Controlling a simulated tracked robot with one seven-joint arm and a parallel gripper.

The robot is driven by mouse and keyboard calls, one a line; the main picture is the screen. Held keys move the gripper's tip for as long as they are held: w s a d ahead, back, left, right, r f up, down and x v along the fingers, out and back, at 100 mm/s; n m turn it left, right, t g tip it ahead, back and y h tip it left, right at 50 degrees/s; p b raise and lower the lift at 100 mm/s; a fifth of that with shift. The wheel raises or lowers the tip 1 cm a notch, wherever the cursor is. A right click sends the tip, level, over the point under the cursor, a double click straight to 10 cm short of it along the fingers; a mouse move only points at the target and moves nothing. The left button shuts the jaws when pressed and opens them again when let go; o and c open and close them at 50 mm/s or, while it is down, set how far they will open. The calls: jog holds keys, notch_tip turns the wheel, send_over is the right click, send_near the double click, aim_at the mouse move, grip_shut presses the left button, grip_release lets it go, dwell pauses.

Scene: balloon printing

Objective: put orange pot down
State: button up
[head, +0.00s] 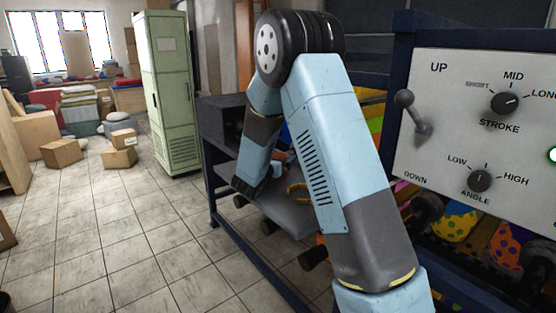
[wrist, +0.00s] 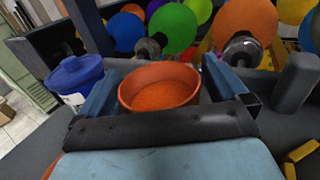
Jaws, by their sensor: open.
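In the wrist view an orange pot (wrist: 159,87) with orange contents stands upright between the two fingers of my gripper (wrist: 160,95). The fingers are apart, one on each side of the pot. I cannot tell whether either finger touches it. The pot's lower part is hidden behind the gripper's dark body. In the head view my arm hides most of the gripper's work area, and the pot cannot be made out clearly.
A blue pot (wrist: 75,75) with a white label stands just left of the gripper. Yellow pieces (wrist: 300,155) lie at the right. Coloured balloons (wrist: 172,28) and dark rollers are behind. A control panel (head: 485,140) is at the right, a green cabinet (head: 165,90) at the left.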

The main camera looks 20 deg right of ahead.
jog(key=shift+r, duration=0.1)
jog(key=v, duration=1.1)
jog(key=shift+s+a, duration=0.25)
jog(key=shift+s, duration=0.05)
jog(key=s+d+r+m+g+y, duration=0.1)
jog(key=s+d+r+m+g, duration=0.3)
jog(key=s+d+m+g, duration=0.45)
jog(key=s+d+r+m+g, duration=0.35)
jog(key=s+d+m, duration=0.3)
jog(key=s, duration=0.45)
jog(key=s+a+r+m+t+y, duration=0.2)
jog(key=s+a+m+y, duration=0.2)
jog(key=s, duration=0.4)
jog(key=s+a+r+m+t+y, duration=0.1)
jog(key=s+a+r+m+y, duration=0.2)
jog(key=s+m+y, duration=0.3)
jog(key=s+a+m, duration=0.1)
jog(key=s+m, duration=0.1)
jog(key=m, duration=0.1)
jog(key=shift+s+r+t+y, duration=0.2)
jog(key=shift+s+t+y, duration=0.1)
jog(key=shift+t, duration=0.1)
